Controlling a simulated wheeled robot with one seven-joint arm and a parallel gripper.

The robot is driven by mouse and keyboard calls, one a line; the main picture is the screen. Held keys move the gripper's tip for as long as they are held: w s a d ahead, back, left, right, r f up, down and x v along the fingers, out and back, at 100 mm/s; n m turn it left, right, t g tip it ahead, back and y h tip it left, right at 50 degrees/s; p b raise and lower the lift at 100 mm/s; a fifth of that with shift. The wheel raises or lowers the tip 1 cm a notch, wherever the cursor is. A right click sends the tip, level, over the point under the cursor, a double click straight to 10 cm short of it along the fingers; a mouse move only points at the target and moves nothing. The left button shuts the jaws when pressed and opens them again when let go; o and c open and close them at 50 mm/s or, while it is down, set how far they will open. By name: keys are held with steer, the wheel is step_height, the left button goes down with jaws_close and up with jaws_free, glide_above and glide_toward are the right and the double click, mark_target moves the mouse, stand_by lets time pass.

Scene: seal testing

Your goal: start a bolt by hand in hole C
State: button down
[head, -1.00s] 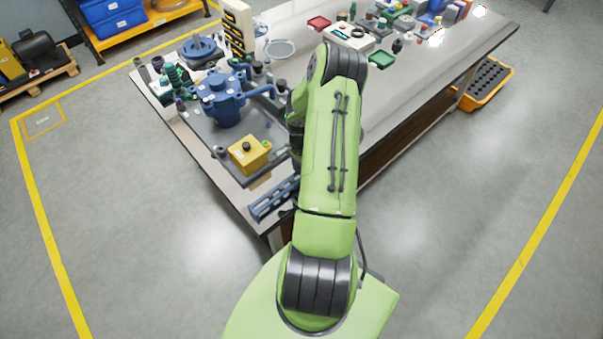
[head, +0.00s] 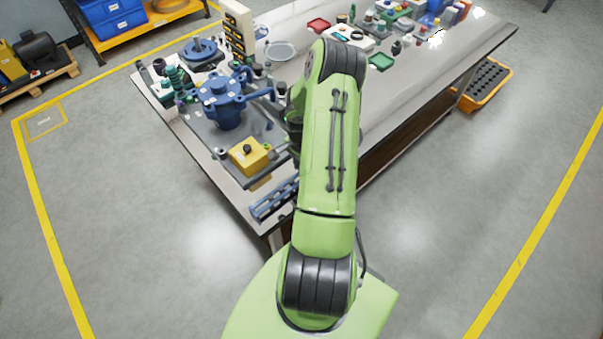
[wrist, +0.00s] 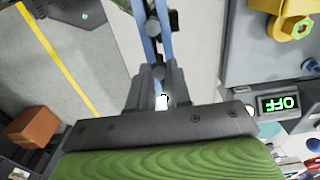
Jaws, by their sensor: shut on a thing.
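My gripper (wrist: 155,78) points up the picture in the wrist view, with its grey fingers close together. It is shut on a small dark piece that looks like a bolt (wrist: 155,74), mostly hidden between the fingers. The blue rack (wrist: 149,40) runs just beyond the fingertips, with another dark round head on it. In the head view the rack (head: 274,203) lies at the table's near corner, and my arm hides the gripper. The blue lidded vessel (head: 222,98) stands on a dark plate. I cannot make out which hole is C.
A yellow box (head: 249,156) with a dark knob sits between vessel and rack; it also shows in the wrist view (wrist: 290,18). A small display (wrist: 278,104) reads OFF. Small parts crowd the table's far end (head: 400,25).

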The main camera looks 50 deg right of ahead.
steer(key=shift+r+p, duration=1.3)
steer(key=shift+r, duration=0.95)
